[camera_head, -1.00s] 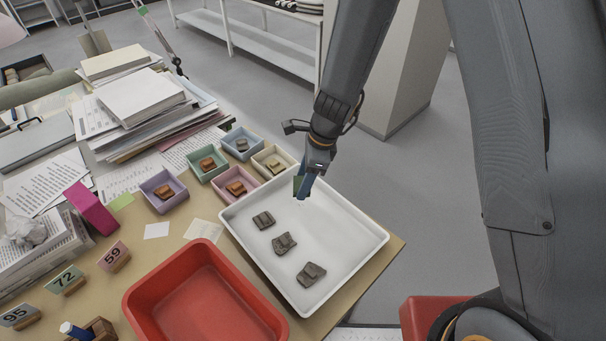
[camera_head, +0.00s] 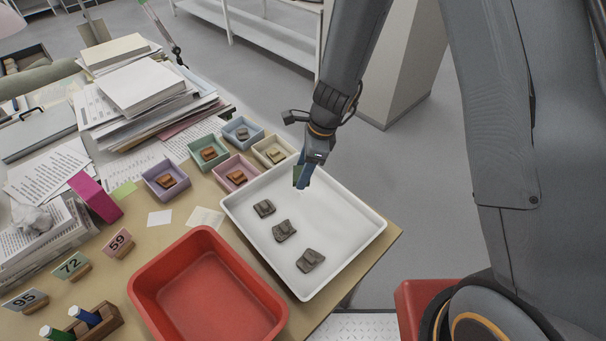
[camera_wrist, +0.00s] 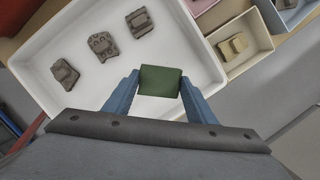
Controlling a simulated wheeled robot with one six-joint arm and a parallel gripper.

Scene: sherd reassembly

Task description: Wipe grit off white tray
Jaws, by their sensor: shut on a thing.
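The white tray (camera_head: 338,228) lies on the right part of the table. Several grey-brown sherds lie in it: one near the left wall (camera_head: 264,208), one in the middle (camera_head: 284,230) and one toward the front (camera_head: 310,260). They also show at the upper left of the wrist view (camera_wrist: 103,46). My gripper (camera_head: 302,178) is over the tray's far end, pointing down. In the wrist view its blue fingers are shut on a green block-like pad (camera_wrist: 160,80). I cannot tell whether the pad touches the tray floor. No grit is clear to see.
An empty red bin (camera_head: 207,290) stands left of the tray. Several small coloured boxes with sherds, among them a cream one (camera_head: 272,151), stand close to the tray's far left corner. Paper stacks (camera_head: 145,90) fill the back left.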

